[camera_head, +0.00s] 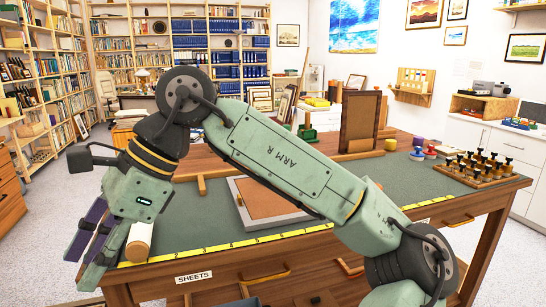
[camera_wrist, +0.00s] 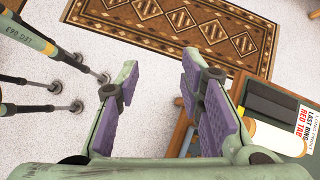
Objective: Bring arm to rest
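My arm (camera_head: 285,155), green-grey and marked "ARM R", arches across the front of the workbench (camera_head: 225,205). My gripper (camera_head: 84,262) hangs past the bench's front left corner, fingers pointing down. In the wrist view, the purple-padded fingers of my gripper (camera_wrist: 160,72) are spread apart, with only floor between them. A cream cylinder (camera_head: 139,243) lies by the bench corner, right beside my gripper in the head view. The cylinder (camera_wrist: 275,138) also shows in the wrist view, right of the fingers and not between them.
A frame (camera_head: 268,203) lies on the bench beneath my arm, partly hidden. A yellow measuring strip (camera_head: 285,235) runs along the front edge. A brown framed panel (camera_head: 360,122) stands at the back. A rack of stamps (camera_head: 478,167) sits at right. A patterned rug (camera_wrist: 180,28) covers some floor.

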